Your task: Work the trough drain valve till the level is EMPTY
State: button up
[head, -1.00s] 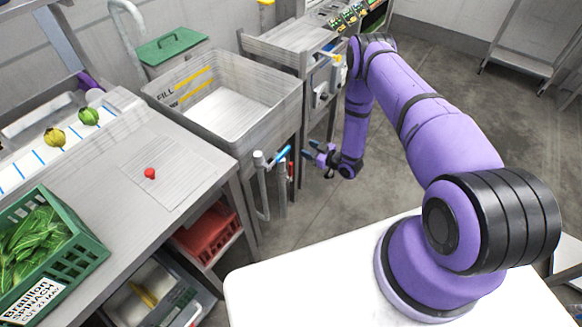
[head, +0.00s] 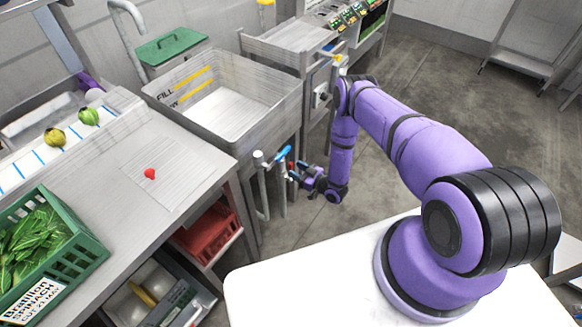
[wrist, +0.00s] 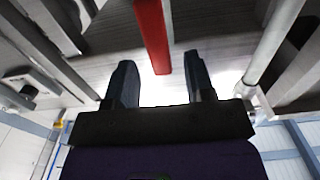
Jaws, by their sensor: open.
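The grey trough (head: 262,118) stands left of my arm, with a FILL label and yellow marks inside its wall. I cannot tell its water level. Below its front right corner are pipes (head: 263,185), a blue lever (head: 283,154) and a small red lever (head: 291,167). No label shows which is the drain valve. My gripper (head: 296,175) is low beside these pipes, close to the red lever. In the wrist view, a red bar (wrist: 152,35), apparently the lever, reaches between the tips of my open gripper (wrist: 160,75). I cannot tell whether it touches either finger.
A pale pipe (wrist: 272,42) passes right of the fingers in the wrist view. The steel counter (head: 120,205) with a green spinach crate (head: 85,245) is at left. A red crate (head: 207,237) sits under it. Open floor (head: 420,95) lies behind my arm.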

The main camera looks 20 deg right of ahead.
aim_at(292, 168)
jog(key=shift+x, duration=1.65)
grip_shut()
